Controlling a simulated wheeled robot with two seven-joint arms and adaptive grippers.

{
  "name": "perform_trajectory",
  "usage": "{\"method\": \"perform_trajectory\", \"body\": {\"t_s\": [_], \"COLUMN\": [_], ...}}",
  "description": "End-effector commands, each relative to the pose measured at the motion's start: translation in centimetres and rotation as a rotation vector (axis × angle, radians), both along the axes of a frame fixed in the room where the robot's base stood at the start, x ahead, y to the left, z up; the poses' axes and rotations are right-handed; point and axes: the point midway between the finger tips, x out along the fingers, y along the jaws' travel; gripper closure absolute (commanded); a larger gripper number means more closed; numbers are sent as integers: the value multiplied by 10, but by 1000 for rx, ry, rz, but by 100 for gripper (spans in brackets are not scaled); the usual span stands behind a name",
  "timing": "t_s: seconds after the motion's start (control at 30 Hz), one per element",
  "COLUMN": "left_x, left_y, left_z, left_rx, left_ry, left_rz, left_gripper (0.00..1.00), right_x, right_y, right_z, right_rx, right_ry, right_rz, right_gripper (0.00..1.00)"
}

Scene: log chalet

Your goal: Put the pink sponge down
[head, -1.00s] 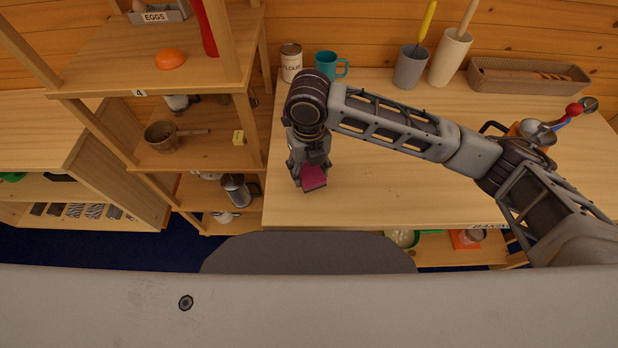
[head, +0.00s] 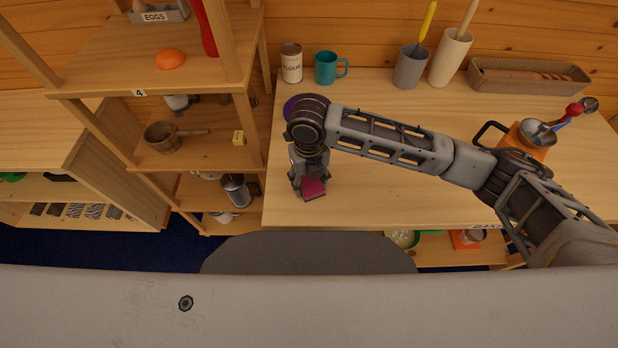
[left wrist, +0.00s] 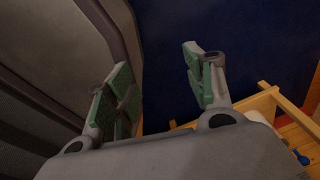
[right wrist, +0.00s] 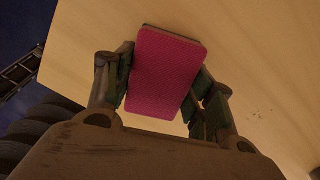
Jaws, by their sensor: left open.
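The pink sponge (right wrist: 167,65) is held between the two fingers of my right gripper (right wrist: 160,90), which touch its sides in the right wrist view. In the head view the sponge (head: 314,189) shows below my right gripper (head: 311,180), over the left front part of the wooden worktop (head: 400,195). I cannot tell whether its underside touches the wood. My left gripper (left wrist: 165,95) is open and empty in the left wrist view, with the blue floor beyond it. It does not show in the head view.
A purple round thing (head: 293,104) is partly hidden behind my right arm. A flour can (head: 291,63), teal mug (head: 328,68), grey cup (head: 411,67) and basket (head: 530,76) line the back. A shelf unit (head: 252,140) stands at left. The worktop's front middle is clear.

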Motion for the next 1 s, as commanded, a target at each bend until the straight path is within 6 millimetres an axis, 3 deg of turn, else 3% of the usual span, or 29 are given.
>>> {"method": "perform_trajectory", "body": {"t_s": [0.13,0.57,0.77,1.0], "left_x": [-8,-23,-15,0], "left_y": [0,3,5,4], "left_z": [-1,-2,-1,1], "left_rx": [0,4,6,4], "left_ry": [8,27,18,0], "left_rz": [0,0,-1,-1], "left_gripper": [46,46,46,46], "right_x": [0,0,0,1], "right_y": [0,0,1,1], "right_z": [0,3,16,48], "right_rx": [0,1,2,2], "right_ry": [0,-1,-1,-2], "right_rz": [0,0,1,0], "right_gripper": [26,26,26,26]}}
